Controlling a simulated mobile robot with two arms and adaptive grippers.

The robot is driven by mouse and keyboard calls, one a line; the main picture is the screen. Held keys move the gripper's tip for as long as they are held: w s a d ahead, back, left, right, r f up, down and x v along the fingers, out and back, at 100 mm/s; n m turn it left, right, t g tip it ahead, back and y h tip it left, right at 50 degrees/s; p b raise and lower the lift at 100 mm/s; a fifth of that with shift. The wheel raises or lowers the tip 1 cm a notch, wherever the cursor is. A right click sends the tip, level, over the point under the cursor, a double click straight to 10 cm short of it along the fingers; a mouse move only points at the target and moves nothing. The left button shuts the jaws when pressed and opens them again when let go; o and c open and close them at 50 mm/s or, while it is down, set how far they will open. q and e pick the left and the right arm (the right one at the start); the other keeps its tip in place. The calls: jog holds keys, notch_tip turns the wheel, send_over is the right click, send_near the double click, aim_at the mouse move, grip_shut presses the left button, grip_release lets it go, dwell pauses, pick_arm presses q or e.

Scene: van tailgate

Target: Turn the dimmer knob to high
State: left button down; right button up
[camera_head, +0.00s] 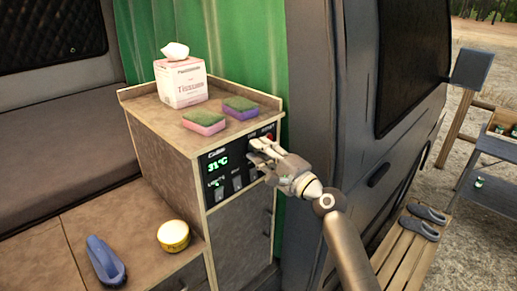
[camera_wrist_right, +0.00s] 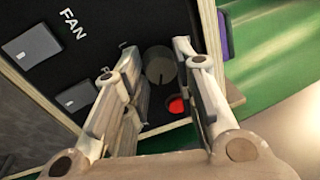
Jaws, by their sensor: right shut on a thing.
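The black control panel (camera_head: 228,176) is on the front of the cabinet, with a green 31°C readout. My right gripper (camera_head: 259,153) reaches its upper right part from the right. In the right wrist view, the dark round dimmer knob (camera_wrist_right: 160,66) lies between my right gripper's two fingers, which are shut on it. In the head view the fingers hide the knob. Its pointer and setting cannot be read. My left gripper is not in view.
Beside the knob is a red button (camera_wrist_right: 177,106); grey rocker switches (camera_wrist_right: 32,43) sit near the FAN label. A tissue box (camera_head: 181,82) and two sponges (camera_head: 204,122) stand on the cabinet top (camera_head: 156,112).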

jog(key=shift+r, duration=0.2)
jog(key=o, duration=0.9)
jog(key=shift+o, duration=0.7)
jog(key=shift+w+a+f, duration=0.15)
jog(key=v, duration=1.2)
jog(key=shift+w+a, duration=0.1)
jog(key=shift+a, duration=0.05)
